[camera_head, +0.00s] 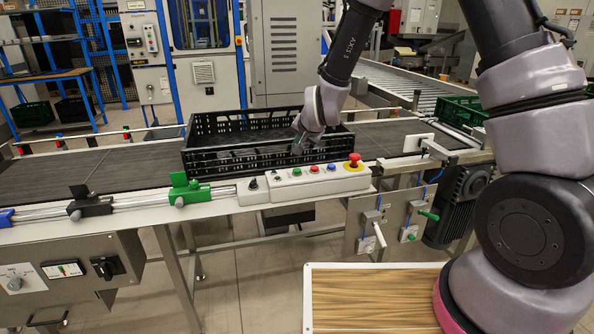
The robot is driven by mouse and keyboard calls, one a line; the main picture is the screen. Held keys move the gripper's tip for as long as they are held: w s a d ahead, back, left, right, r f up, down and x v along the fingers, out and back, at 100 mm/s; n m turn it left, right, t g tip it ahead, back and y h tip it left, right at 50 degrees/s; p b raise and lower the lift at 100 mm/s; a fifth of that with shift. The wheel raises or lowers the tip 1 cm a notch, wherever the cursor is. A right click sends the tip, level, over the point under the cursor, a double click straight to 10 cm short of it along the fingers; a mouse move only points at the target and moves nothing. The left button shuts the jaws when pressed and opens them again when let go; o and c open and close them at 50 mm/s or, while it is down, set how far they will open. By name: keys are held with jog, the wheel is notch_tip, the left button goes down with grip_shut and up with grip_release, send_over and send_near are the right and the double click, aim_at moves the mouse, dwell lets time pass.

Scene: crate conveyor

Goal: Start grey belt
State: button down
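The grey belt (95,172) runs across the picture, with a black open crate (222,163) on it. On the belt's near rail is a light control box (320,183) with a green button (297,172), a red button (314,169), a blue button (331,167) and a red mushroom knob (354,158) on a yellow base. A black selector (253,184) sits at the box's left end. My gripper (298,143) points down at the crate's near side, just above and behind the green button, apart from it. Its small dark fingers blend with the crate, so their opening is unclear.
Green (188,188) and black (90,205) clamps stand along the near rail. A roller conveyor (410,85) and a green crate (460,108) are behind at right. Levers (379,233) hang below the belt. A white-edged wooden surface (370,300) lies in front. The left belt is clear.

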aim_at(297, 171)
jog(key=shift+f, duration=2.6)
jog(key=shift+f, duration=0.1)
jog(key=shift+f, duration=0.3)
